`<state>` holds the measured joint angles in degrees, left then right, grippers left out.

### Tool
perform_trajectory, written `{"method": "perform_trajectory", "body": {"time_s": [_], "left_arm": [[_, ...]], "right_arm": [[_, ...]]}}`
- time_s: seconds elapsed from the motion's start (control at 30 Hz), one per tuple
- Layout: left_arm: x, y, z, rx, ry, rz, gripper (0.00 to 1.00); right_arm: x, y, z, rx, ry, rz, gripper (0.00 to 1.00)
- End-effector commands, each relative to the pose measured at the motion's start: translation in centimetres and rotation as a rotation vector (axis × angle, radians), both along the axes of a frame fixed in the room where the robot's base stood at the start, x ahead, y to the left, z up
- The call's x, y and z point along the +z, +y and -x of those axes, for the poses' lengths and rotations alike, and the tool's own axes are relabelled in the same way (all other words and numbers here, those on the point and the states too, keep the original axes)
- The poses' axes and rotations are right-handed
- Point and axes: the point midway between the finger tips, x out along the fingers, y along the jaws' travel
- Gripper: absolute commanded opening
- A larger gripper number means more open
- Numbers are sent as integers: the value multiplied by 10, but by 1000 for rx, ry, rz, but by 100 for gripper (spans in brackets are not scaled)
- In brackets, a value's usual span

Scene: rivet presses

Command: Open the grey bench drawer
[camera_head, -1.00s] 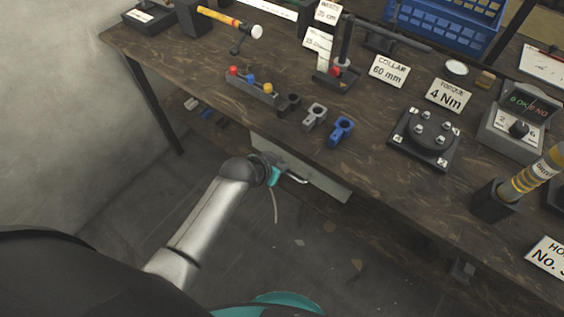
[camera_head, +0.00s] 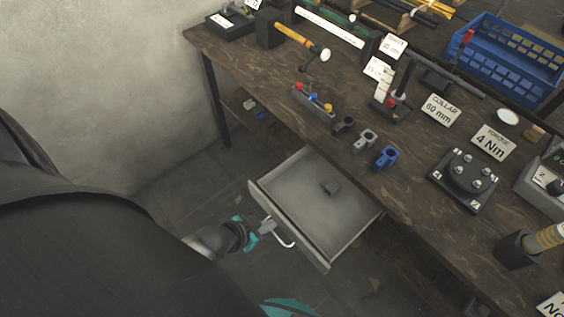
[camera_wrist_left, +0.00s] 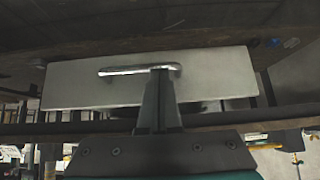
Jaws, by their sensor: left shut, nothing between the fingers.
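The grey bench drawer (camera_head: 318,225) stands pulled out from under the bench top, with its inside in view. Its front panel (camera_wrist_left: 80,88) fills the middle of the left wrist view. The pale bar handle (camera_head: 287,239) is on the drawer front and also shows in the left wrist view (camera_wrist_left: 118,71). My left gripper (camera_head: 268,228) is shut at the handle, with its fingertips (camera_wrist_left: 158,75) overlapping the bar in the wrist view. I cannot tell whether they touch it. My right gripper is not in view.
The wooden bench top (camera_head: 300,65) carries a blue crate (camera_head: 510,60), grey and blue clamps (camera_head: 386,158), signs and a dark bolted fixture (camera_head: 467,180). The floor left of the drawer is mostly clear.

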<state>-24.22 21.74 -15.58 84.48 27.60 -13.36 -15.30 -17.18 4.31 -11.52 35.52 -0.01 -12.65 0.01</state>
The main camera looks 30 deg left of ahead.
Motion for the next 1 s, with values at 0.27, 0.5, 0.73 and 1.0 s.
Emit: {"method": "perform_trajectory", "body": {"time_s": [0.27, 0.5, 0.73, 1.0], "left_arm": [[-1, 6, 18, -1, 4, -1, 0], [-1, 6, 18, 1, 2, 0, 0], [0, 6, 17, 0, 2, -1, 0], [10, 6, 18, 0, 1, 0, 0]], "right_arm": [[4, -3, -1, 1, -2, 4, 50], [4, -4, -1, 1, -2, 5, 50], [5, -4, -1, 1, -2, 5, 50], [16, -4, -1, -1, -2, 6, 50]]}}
